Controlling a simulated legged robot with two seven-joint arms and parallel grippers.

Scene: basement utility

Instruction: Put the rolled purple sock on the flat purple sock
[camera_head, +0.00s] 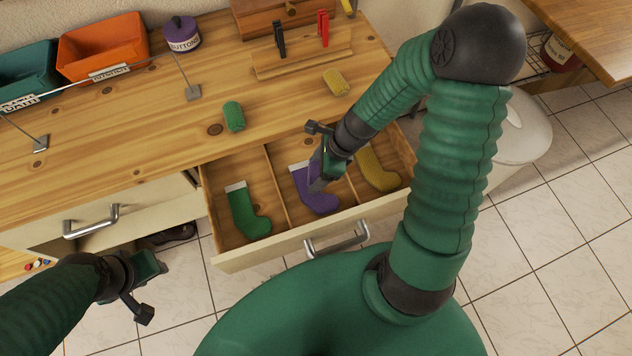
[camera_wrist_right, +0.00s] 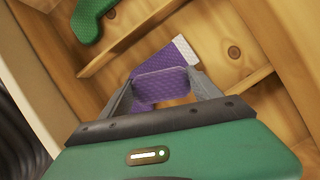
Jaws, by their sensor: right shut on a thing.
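The flat purple sock (camera_head: 319,201), with a white cuff, lies in the middle compartment of the open drawer (camera_head: 235,262). My right gripper (camera_head: 317,182) reaches down over this sock and covers part of it. In the right wrist view its two grey fingers are shut on the rolled purple sock (camera_wrist_right: 160,86), directly in front of the flat purple sock (camera_wrist_right: 176,57). I cannot tell whether the two socks touch. The rolled sock is mostly hidden in the head view. My left gripper (camera_head: 147,268) hangs in front of the cabinet at lower left; its fingers are not clear.
A flat green sock (camera_head: 243,212) and a flat yellow sock (camera_head: 378,170) lie in the side compartments, behind wooden dividers. A rolled green sock (camera_head: 234,116) and a rolled yellow sock (camera_head: 336,82) sit on the worktop (camera_head: 130,140). Bins and a buttons jar (camera_head: 182,33) stand behind.

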